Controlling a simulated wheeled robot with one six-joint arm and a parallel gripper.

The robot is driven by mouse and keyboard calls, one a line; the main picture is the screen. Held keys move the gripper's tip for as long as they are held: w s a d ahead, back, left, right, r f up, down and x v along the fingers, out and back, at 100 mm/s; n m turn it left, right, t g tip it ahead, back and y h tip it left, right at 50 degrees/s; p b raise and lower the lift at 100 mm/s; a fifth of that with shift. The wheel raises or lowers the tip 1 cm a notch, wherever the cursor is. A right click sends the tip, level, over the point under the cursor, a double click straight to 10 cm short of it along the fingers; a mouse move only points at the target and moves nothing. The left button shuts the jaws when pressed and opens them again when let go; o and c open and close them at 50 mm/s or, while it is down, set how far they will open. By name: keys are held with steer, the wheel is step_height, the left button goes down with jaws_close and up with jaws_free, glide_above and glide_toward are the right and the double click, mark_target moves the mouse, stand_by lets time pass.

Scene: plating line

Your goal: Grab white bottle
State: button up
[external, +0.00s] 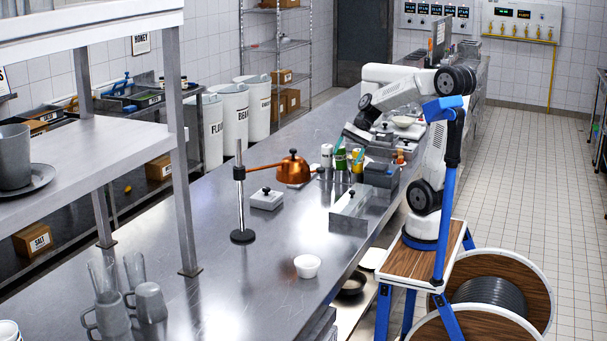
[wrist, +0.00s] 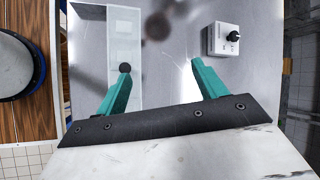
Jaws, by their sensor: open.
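In the external view a small white bottle-like container (external: 326,152) stands on the counter in a cluster with greenish and yellowish containers; its details are too small to be sure of. I cannot make out a white bottle in the wrist view.
A pale box with a dark knob (wrist: 222,39) sits beyond the right finger. A light panel (wrist: 124,45) lies near the left finger. A copper dome (external: 293,170) and a metal stand (external: 240,190) are left of the cluster. A white bowl (external: 307,266) has clear counter around it.

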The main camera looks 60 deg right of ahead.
steer(key=w+d+m+t+y, duration=0.1)
steer(key=w+d+m+t, duration=0.3)
steer(key=w+d+m, duration=0.45)
steer(key=m+t+h, duration=0.2)
steer(key=m+t, duration=0.3)
steer(key=m, duration=0.3)
glide_toward(328, 146)
steer(key=w, duration=0.2)
steer(key=x, duration=0.7)
steer(key=shift+s+f, duration=0.15)
steer(key=shift+f, duration=0.2)
steer(key=shift+a, duration=0.1)
steer(key=c, duration=0.8)
